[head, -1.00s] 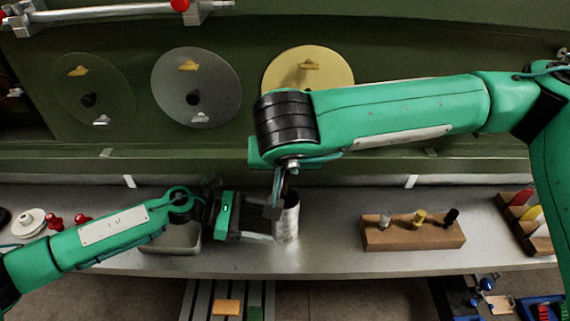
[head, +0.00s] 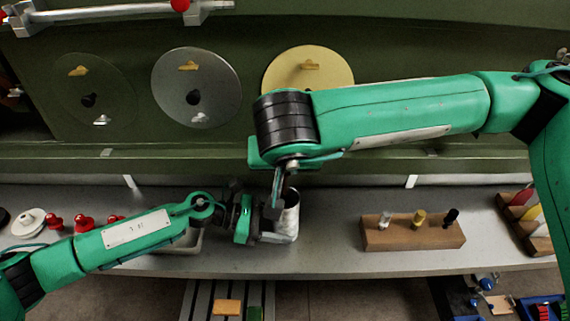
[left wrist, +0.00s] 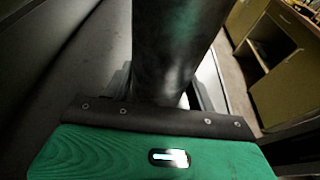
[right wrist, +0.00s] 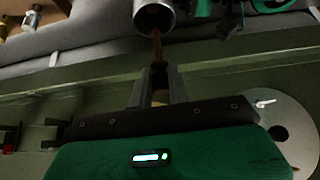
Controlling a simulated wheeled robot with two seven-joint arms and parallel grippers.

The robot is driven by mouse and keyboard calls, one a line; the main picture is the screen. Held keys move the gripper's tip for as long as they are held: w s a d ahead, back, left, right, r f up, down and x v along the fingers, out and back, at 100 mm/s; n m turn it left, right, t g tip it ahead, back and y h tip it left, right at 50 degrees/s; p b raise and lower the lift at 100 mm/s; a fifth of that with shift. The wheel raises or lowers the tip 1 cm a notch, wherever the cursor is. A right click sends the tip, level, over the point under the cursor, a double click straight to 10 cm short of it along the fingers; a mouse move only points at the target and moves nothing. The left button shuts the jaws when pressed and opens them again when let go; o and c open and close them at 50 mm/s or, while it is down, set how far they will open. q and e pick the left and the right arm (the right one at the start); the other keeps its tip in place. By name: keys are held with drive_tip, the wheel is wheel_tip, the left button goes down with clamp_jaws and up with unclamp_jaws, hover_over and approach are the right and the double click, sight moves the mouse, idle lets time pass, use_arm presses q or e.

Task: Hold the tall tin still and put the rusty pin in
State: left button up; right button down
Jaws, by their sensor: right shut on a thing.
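The tall tin (head: 291,219) is a grey metal cylinder standing upright on the bench. My left gripper (head: 277,238) is low at the tin, with one finger on each side of it. The tin (left wrist: 172,50) fills the space between those fingers in the left wrist view; I cannot tell whether they press on it. My right gripper (right wrist: 158,88) is shut on the rusty pin (right wrist: 156,48), a thin reddish-brown rod. The pin's far end overlaps the rim of the tin's open mouth (right wrist: 154,16); I cannot tell whether it is inside. The right gripper points down above the tin.
A wooden block (head: 412,235) with several small pegs stands to the right of the tin. Another rack (head: 525,220) is farther right. A tray (head: 180,241) sits partly behind my left arm, with red knobs (head: 84,223) to the left. The bench between tin and block is clear.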

drive_tip(key=shift+f, duration=0.1)
idle(0.6)
drive_tip(key=shift+f, duration=2.2)
drive_tip(key=shift+s+f, duration=0.1)
drive_tip(key=shift+f, duration=0.2)
drive_tip(key=shift+f, duration=0.1)
drive_tip(key=c, duration=1.2)
unclamp_jaws()
drive_tip(key=shift+c, duration=0.2)
drive_tip(key=shift+r, duration=0.25)
wheel_tip(320, 180, up, 8)
hover_over(285, 186)
drive_tip(key=s, duration=0.1)
